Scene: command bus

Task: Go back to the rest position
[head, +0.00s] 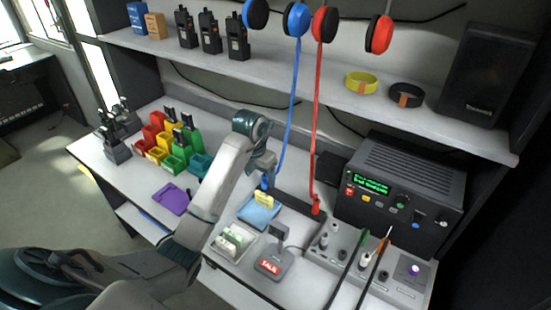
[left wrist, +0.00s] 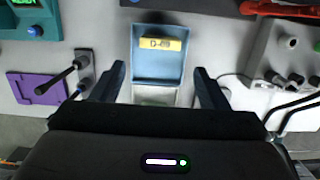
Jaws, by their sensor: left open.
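My left arm reaches in from the lower left of the head view, bent over the desk. My left gripper (head: 265,180) hangs above the blue tray (head: 258,216). In the left wrist view my left gripper (left wrist: 160,80) is open, its two dark fingers apart with nothing held between them. Beyond the fingers the blue tray (left wrist: 158,69) lies on the desk, with a yellow tag (left wrist: 162,44) marked D-09 in it. My right gripper is in neither view.
A clear card box (head: 232,240), a microphone with a red label (head: 273,265) and a socket panel (head: 360,262) stand nearby. Blue (head: 296,90) and red (head: 318,120) cords hang from headsets under the shelf (head: 230,68). A black radio unit (head: 400,185) stands right.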

